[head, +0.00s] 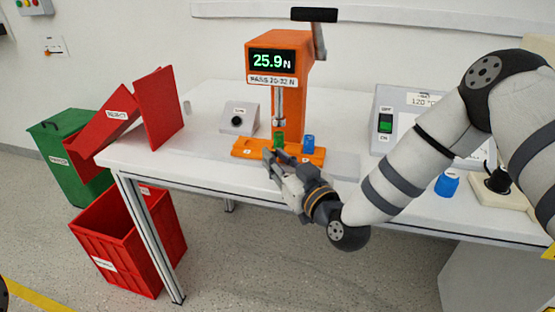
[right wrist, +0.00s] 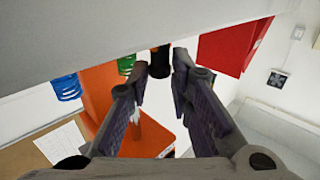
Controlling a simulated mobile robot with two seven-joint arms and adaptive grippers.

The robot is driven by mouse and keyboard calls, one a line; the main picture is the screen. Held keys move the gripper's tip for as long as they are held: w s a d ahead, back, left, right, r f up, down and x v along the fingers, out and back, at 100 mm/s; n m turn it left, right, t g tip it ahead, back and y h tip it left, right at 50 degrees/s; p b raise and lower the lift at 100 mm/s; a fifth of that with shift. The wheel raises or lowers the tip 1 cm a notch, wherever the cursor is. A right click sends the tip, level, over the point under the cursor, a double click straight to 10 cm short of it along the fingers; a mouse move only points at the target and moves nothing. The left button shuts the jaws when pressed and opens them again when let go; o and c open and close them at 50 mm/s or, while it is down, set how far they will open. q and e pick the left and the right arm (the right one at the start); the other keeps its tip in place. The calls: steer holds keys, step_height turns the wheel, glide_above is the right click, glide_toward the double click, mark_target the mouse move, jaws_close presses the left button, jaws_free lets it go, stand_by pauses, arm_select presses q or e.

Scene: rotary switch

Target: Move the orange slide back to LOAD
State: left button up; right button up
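The orange slide (head: 240,150) lies across the base of the orange force tester (head: 299,73). A green part (head: 279,139) on the slide stands under the tester's plunger (head: 279,107). A blue part (head: 308,144) stands to its right. My right gripper (head: 277,154) is at the slide's front edge, its fingers apart. In the right wrist view a black knob-like piece (right wrist: 160,62) shows between the fingertips (right wrist: 160,68); I cannot tell whether they touch it. The gripper hides part of the slide's front. My left gripper is out of view.
The tester's display (head: 272,62) reads 25.9 N. A grey button box (head: 240,117) stands left of the tester. A red chute (head: 155,110) is at the table's left end. A device with a green switch (head: 385,124) and a loose blue part (head: 447,184) are at right.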

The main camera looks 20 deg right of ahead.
jaws_close()
steer(key=shift+a, duration=0.1)
